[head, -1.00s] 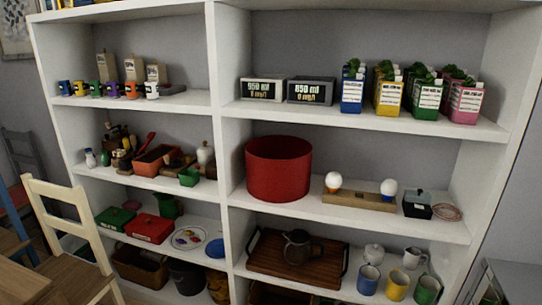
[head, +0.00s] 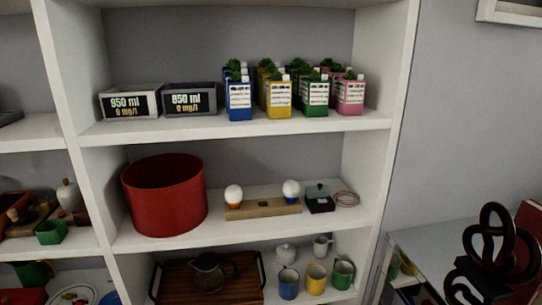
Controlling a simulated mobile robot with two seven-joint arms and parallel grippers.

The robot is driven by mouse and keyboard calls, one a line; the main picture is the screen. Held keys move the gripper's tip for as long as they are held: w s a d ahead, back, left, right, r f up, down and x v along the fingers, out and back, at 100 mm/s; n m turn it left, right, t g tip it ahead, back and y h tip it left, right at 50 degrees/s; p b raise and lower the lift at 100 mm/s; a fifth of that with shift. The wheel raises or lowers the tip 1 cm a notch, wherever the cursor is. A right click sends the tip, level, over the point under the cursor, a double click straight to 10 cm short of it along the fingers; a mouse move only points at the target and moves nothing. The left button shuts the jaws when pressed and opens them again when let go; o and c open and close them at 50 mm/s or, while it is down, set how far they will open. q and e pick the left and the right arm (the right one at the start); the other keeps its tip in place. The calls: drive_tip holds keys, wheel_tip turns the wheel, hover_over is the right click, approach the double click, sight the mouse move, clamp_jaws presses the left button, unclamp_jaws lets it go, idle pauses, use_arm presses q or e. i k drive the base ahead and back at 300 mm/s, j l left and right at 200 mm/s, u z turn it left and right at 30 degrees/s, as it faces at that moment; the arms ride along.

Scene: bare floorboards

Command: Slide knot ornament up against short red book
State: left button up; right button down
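A dark brown knot ornament (head: 494,236) with looping strands stands at the lower right of the head view, on a low white cabinet or shelf unit. Its lower part sits on a dark base and is partly cut off by the bottom edge. A dark red upright shape (head: 530,216), probably a book, shows at the right edge behind and right of the knot. It is mostly cut off and partly covered by the knot. I cannot tell whether the two touch or how tall the red shape is beside others. Neither of my grippers is in view.
A tall white shelf (head: 398,120) fills the left and middle, holding several cartons, a red round bin (head: 165,200), mugs and a tray. The low cabinet's top (head: 425,240) is bare left of the knot. A grey wall is behind.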

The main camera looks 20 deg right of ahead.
sight(493, 279)
drive_tip(key=i+j+z, duration=0.2)
drive_tip(key=z, duration=0.25)
drive_tip(key=i+j+z, duration=0.1)
drive_tip(key=j+z, duration=0.3)
drive_tip(key=i+j+z, duration=0.25)
drive_tip(key=j+z, duration=0.3)
